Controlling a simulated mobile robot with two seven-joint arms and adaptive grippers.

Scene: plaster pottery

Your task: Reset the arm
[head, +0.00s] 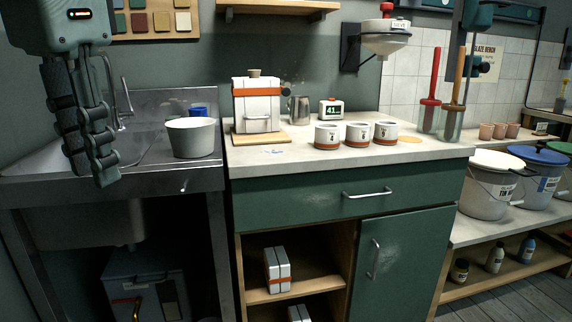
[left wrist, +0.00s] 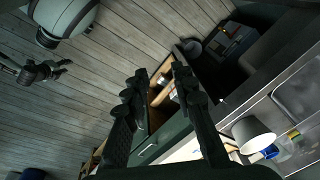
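My left gripper (head: 92,172) hangs fingers-down at the upper left in the head view, in front of the sink. In the left wrist view its two fingers (left wrist: 160,75) stand apart with nothing between them. My right gripper (left wrist: 62,70) is not in the head view. It shows small at the left of the left wrist view, over the wooden floor, with its fingers seeming spread and empty.
A white bucket (head: 191,137) stands by the sink (head: 130,150), right of my left gripper. The counter (head: 300,162) holds a white box (head: 257,108), a metal jug (head: 299,110) and three orange-banded pots (head: 357,134). Lidded buckets (head: 489,190) stand at the right.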

